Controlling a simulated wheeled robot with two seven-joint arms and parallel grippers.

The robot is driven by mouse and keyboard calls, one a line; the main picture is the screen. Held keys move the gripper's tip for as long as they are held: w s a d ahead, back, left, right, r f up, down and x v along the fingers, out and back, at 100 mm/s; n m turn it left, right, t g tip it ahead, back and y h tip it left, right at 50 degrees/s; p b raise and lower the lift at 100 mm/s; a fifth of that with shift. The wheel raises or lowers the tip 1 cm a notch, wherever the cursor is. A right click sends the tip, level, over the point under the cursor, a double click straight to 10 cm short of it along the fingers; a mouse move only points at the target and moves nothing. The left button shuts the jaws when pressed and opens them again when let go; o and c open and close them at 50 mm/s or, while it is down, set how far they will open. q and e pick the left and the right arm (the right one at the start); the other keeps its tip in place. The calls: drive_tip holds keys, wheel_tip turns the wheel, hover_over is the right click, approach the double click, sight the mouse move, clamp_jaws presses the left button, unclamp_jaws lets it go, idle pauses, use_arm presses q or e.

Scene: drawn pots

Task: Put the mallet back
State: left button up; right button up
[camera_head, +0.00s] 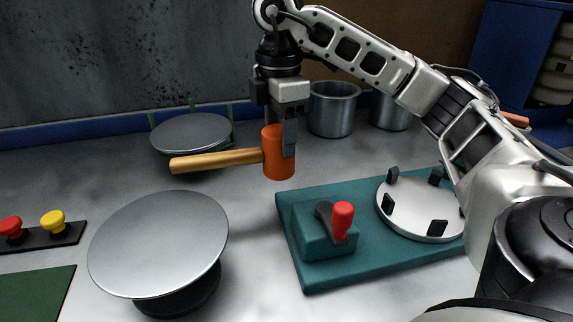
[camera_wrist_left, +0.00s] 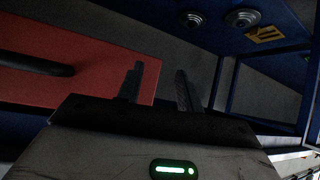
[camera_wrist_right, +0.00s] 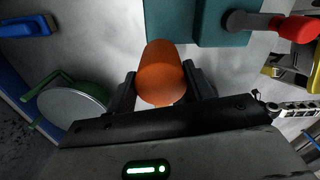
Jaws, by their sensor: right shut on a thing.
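The mallet has an orange head (camera_head: 278,152) and a light wooden handle (camera_head: 216,161) that points left in the head view. My right gripper (camera_head: 284,135) is shut on the mallet's head and holds it over the grey table. My left gripper (camera_wrist_left: 157,85) shows only in the left wrist view. Its fingers are apart with nothing seen between them.
A grey disc on a dark base (camera_head: 160,243) stands front left. A smaller disc (camera_head: 192,132) with green posts stands behind the mallet. A teal board (camera_head: 300,270) with a red-tipped lever (camera_head: 341,218) lies right. Metal pots (camera_head: 333,110) stand at the back. Red and yellow buttons (camera_head: 53,222) are left.

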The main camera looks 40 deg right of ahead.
drive_tip(key=w+d+f, duration=0.1)
drive_tip(key=d+f, duration=0.1)
drive_tip(key=f, duration=0.1)
drive_tip(key=w+d+f+p, duration=0.1)
drive_tip(key=f, duration=0.2)
drive_tip(key=w+d+f, duration=0.2)
drive_tip(key=f, duration=0.1)
drive_tip(key=shift+d+f, duration=0.15)
drive_tip(key=shift+d, duration=0.15)
drive_tip(key=shift+f, duration=0.15)
drive_tip(key=shift+f, duration=0.2)
drive_tip(key=o, duration=1.6)
drive_tip(key=shift+s+a, duration=0.1)
